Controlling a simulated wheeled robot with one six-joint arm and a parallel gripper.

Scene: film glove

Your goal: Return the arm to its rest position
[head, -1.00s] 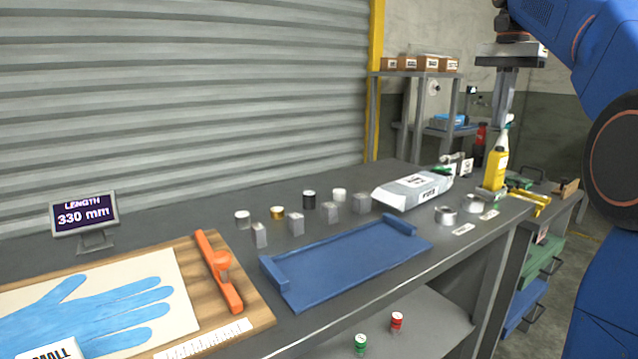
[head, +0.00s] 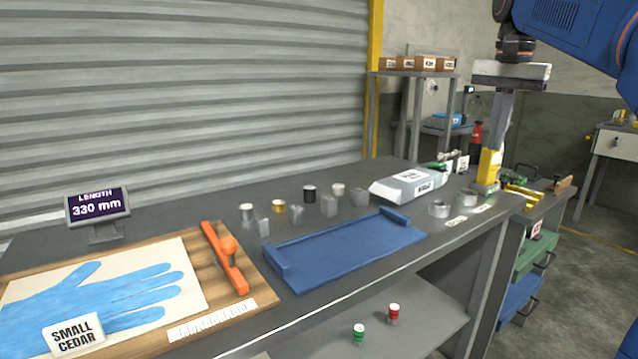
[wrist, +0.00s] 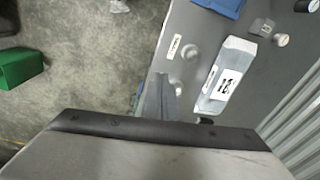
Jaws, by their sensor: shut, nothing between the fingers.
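My gripper (head: 495,140) hangs from the blue arm at the upper right of the head view, pointing down above the far right end of the workbench (head: 240,325). Its narrow grey fingers are together with nothing between them. In the wrist view the fingers (wrist: 160,100) show over the bench edge, beside a white labelled box (wrist: 225,75). That box (head: 410,185) also lies on the bench in the head view.
A blue tray (head: 345,257), several small cylinders and grey blocks, and metal rings (head: 440,208) stand on the bench. A glove board (head: 205,295) with an orange clamp (head: 225,258) lies at left. A shelf rack (head: 415,75) stands behind. Floor is open at right.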

